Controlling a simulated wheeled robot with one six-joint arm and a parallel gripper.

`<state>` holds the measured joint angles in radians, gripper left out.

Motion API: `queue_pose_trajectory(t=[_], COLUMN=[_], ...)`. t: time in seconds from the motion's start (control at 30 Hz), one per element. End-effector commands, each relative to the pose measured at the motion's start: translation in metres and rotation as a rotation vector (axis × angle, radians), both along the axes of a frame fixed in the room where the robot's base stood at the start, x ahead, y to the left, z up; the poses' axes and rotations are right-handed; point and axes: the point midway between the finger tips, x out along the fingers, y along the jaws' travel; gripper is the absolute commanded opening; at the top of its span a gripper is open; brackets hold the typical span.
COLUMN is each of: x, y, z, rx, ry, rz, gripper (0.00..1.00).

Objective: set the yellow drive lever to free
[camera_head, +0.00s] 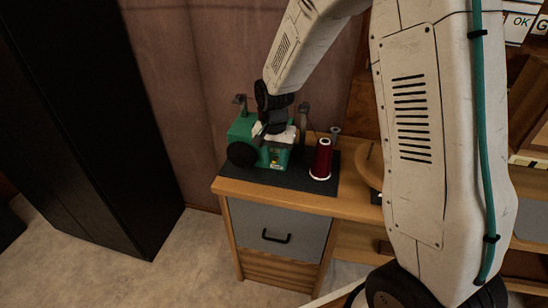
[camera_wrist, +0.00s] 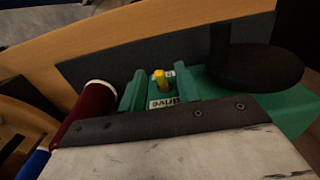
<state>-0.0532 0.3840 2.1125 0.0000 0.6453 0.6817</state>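The green winding machine (camera_head: 241,131) stands on a dark mat on the wooden cabinet. My gripper (camera_head: 275,137) is down at its front, partly covering it. In the wrist view the yellow drive lever (camera_wrist: 160,77) is a short peg with a rounded end. No label reading "free" is visible. The lever is hidden in the head view.
A dark red thread spool (camera_head: 321,159) stands just right of the machine on the dark mat (camera_head: 300,185). A round black disc (camera_wrist: 255,67) is close to the fingers in the wrist view. A tall black cabinet (camera_head: 90,120) is at left.

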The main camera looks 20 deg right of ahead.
Motion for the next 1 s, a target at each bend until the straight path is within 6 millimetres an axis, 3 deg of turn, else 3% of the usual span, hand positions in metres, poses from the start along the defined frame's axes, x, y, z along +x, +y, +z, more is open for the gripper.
queue_pose_trajectory(t=[0.27,0.37,0.4,1.0], x=[-0.0001,-0.0001,-0.0001,-0.0035], y=[-0.0002,-0.0002,-0.0002,0.0029], z=[-0.0017,-0.0017,-0.0016,-0.0053], rx=[0.0,0.0,0.0,-0.068], ry=[0.0,0.0,0.0,-0.095], rz=[0.0,0.0,0.0,0.003], gripper=[0.33,0.05,0.0,0.0])
